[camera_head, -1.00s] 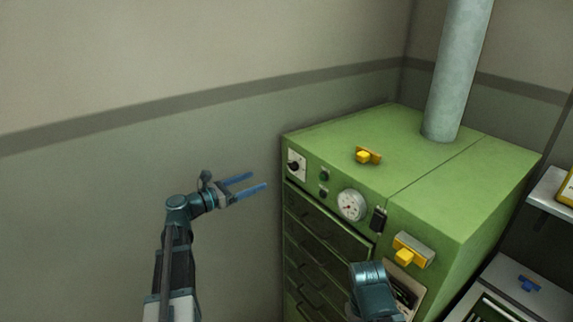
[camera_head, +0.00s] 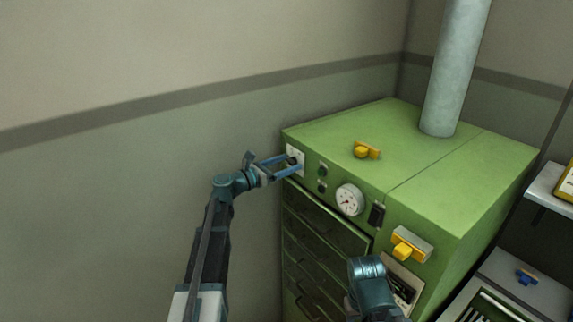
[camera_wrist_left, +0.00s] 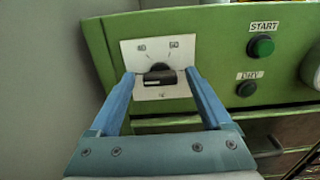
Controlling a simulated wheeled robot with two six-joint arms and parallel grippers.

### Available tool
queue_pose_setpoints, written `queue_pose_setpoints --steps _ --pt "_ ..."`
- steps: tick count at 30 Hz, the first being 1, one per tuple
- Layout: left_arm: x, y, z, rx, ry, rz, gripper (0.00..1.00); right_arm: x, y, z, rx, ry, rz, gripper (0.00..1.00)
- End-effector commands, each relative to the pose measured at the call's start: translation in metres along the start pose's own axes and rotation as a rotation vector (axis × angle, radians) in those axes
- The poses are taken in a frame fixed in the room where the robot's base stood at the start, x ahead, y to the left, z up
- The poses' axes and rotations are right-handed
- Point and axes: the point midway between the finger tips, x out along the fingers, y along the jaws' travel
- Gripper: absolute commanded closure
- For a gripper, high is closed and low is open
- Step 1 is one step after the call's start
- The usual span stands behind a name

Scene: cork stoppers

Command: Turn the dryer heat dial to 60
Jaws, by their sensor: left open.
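The heat dial is a black knob (camera_wrist_left: 160,78) on a white plate (camera_wrist_left: 135,52) with printed marks too small to read surely. The plate (camera_head: 300,153) sits at the upper left of the green dryer's front in the head view. My left gripper (camera_head: 289,165) is open at the dial. In the left wrist view its blue fingers (camera_wrist_left: 159,77) stand one on each side of the knob, with the knob's bar lying roughly level between them. I cannot tell whether they touch it. My right arm shows at the lower middle of the head view, its fingers out of sight.
The dryer (camera_head: 450,190) has a green START button (camera_wrist_left: 261,46), a lower button (camera_wrist_left: 246,89), a round gauge (camera_head: 350,199) and drawers below. A yellow clamp-like piece (camera_head: 367,150) lies on top, near a grey pipe (camera_head: 455,75). The wall is close on the left.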

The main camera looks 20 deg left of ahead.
Motion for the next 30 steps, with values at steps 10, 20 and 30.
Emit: queue_pose_setpoints --steps 10,20,30 --pt "0.0012 -0.0001 0.0 0.0 0.0 0.0 0.27 0.0 0.0 0.0 0.0 0.0 0.0 0.5" --pt "0.001 -0.0001 0.0 0.0 0.0 0.0 0.86 0.0 0.0 0.0 0.0 0.0 0.0 0.5" --pt "0.001 -0.0002 0.0 0.026 0.0 -0.001 1.0 0.0 0.0 0.0 0.0 0.0 0.0 0.5"
